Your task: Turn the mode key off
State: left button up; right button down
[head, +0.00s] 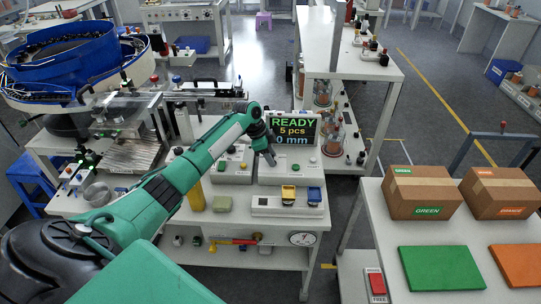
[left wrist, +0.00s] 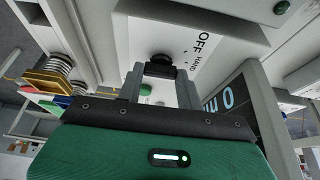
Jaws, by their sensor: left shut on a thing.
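The mode key (left wrist: 161,60) is a small black knob on a pale panel (left wrist: 210,25) in the left wrist view. The panel beside it carries the labels OFF and HAND. My left gripper (left wrist: 160,71) has one finger on each side of the key and is shut on it. In the head view my left gripper (head: 268,154) is at the control boxes on the bench, and it hides the key there. Which way the key points is hard to tell. My right gripper is in neither view.
A display (head: 293,130) reading READY, 5 pcs, 0 mm stands just behind the gripper. A blue bowl feeder (head: 70,62) is at the left. Cardboard boxes (head: 421,192) stand on the right table.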

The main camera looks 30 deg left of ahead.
pick_arm(q)
jog(key=shift+s+r+n+p, duration=0.1)
jog(key=shift+r+n+p, duration=0.1)
jog(key=shift+n+p, duration=0.45)
jog(key=n+p, duration=0.2)
jog(key=p, duration=0.1)
jog(key=n+t+y+p, duration=0.1)
jog(key=n+p, duration=0.1)
jog(key=p, duration=0.1)
jog(key=shift+d+r+y, duration=0.1)
jog(key=shift+d+y, duration=0.05)
jog(key=shift+y, duration=0.15)
jog(key=shift+f+n+t+y+p, duration=0.1)
jog(key=shift+n+t+y+p, duration=0.2)
jog(key=shift+n+p, duration=0.6)
jog(key=shift+f+n+t+y+p, duration=0.1)
jog(key=shift+n+t+y+p, duration=0.15)
jog(key=shift+n+p, duration=0.65)
jog(key=o, duration=1)
jog(key=shift+s+d, duration=0.1)
jog(key=b+v, duration=0.3)
jog(key=v, duration=1)
jog(key=shift+r, duration=0.35)
jog(key=shift+s, duration=0.1)
